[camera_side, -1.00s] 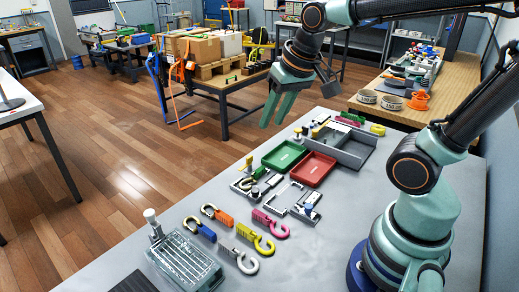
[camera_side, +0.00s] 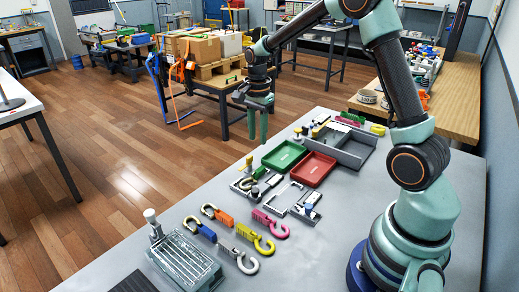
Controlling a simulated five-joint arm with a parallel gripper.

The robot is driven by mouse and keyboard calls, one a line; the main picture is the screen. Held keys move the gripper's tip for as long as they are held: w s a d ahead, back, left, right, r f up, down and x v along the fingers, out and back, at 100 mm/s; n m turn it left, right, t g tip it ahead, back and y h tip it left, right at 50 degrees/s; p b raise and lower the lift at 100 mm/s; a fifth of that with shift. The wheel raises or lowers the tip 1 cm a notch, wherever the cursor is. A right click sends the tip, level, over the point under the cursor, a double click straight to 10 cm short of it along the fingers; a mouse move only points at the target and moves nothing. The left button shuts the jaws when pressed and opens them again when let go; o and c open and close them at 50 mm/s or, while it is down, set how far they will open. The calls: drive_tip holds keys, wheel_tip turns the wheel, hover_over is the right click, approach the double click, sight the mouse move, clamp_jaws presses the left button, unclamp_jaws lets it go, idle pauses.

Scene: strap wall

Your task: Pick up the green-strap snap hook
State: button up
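My gripper (camera_side: 257,138) hangs above the far left edge of the grey worktable (camera_side: 330,240), fingers pointing down. Its two fingers stand a little apart with nothing visible between them. A row of hooks lies on the table: an orange one (camera_side: 222,218), a yellow one (camera_side: 247,234), a pink one (camera_side: 265,219) and one with a pale hook (camera_side: 243,263). I cannot make out a green-strap snap hook for certain. A small green piece (camera_side: 351,118) lies near the table's far end, too small to identify.
A green tray (camera_side: 284,156) and a red tray (camera_side: 313,169) lie mid-table, beside a grey divided bin (camera_side: 345,150). A ribbed metal box (camera_side: 186,262) stands at the front left. Cardboard boxes (camera_side: 197,47) sit on a farther table.

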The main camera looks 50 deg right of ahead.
sight(259, 169)
drive_tip(key=f, duration=1.1)
drive_tip(key=shift+s+d+f, duration=0.1)
drive_tip(key=shift+s, duration=0.1)
clamp_jaws()
